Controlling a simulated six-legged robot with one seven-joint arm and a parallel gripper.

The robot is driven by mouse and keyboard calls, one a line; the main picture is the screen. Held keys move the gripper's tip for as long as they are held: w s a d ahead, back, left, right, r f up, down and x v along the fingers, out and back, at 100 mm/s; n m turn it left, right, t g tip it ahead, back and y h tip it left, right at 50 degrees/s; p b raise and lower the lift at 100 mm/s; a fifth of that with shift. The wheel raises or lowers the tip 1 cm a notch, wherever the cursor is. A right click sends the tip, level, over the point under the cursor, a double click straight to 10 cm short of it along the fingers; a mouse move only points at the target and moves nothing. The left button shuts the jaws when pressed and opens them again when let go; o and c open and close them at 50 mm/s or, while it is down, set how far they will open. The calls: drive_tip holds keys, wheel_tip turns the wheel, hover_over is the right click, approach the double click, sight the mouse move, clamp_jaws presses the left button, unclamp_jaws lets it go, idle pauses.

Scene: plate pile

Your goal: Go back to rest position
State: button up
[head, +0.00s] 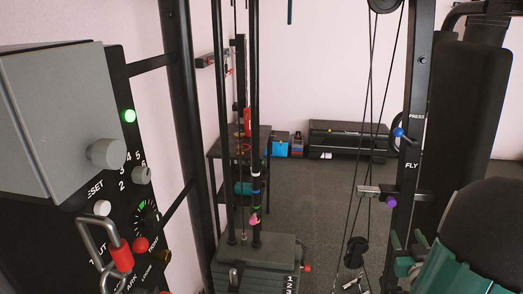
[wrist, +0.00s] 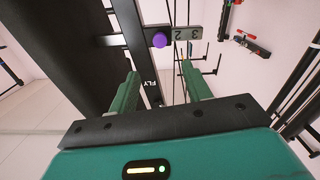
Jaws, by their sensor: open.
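My gripper (wrist: 160,72) is open in the wrist view, with its two teal fingers apart and nothing held between them. In the head view part of my teal and black arm (head: 470,235) fills the lower right. Beyond the fingers in the wrist view are a purple knob (wrist: 159,40) and a grey plate with numbers (wrist: 190,36) on a dark post. The purple knob also shows in the head view (head: 391,201), on the upright marked FLY. The fingers look apart from the knob, but the exact gap is hard to judge.
A grey weight stack (head: 256,262) stands at bottom centre between black posts. A control panel (head: 122,200) with knobs and a red padlock (head: 121,254) is close on the left. Cables and a pulley (head: 355,252) hang near my arm. Open floor (head: 320,195) lies behind.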

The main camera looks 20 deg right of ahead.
drive_tip(key=w+a+r+g+y, duration=0.1)
drive_tip(key=w+a+r+g, duration=0.15)
drive_tip(key=a, duration=0.35)
drive_tip(key=w+a+r+n+g+y, duration=0.1)
drive_tip(key=w+a+r, duration=0.1)
drive_tip(key=w+a, duration=0.25)
drive_tip(key=w+a+r+g+y, duration=0.1)
drive_tip(key=w+a+r, duration=0.15)
drive_tip(key=a, duration=0.45)
drive_tip(key=s+a+n+g+y, duration=0.1)
drive_tip(key=s+a, duration=0.3)
drive_tip(key=a, duration=0.4)
drive_tip(key=s+a+r+n+g+y, duration=0.1)
drive_tip(key=s+a+g+y, duration=0.1)
drive_tip(key=a, duration=0.6)
drive_tip(key=s+a+n+g+y, duration=0.1)
drive_tip(key=s+a+g+y, duration=0.1)
drive_tip(key=s+a, duration=0.3)
drive_tip(key=a+y, duration=0.1)
drive_tip(key=a, duration=0.2)
drive_tip(key=shift+s+r, duration=0.35)
drive_tip(key=shift+r, duration=0.05)
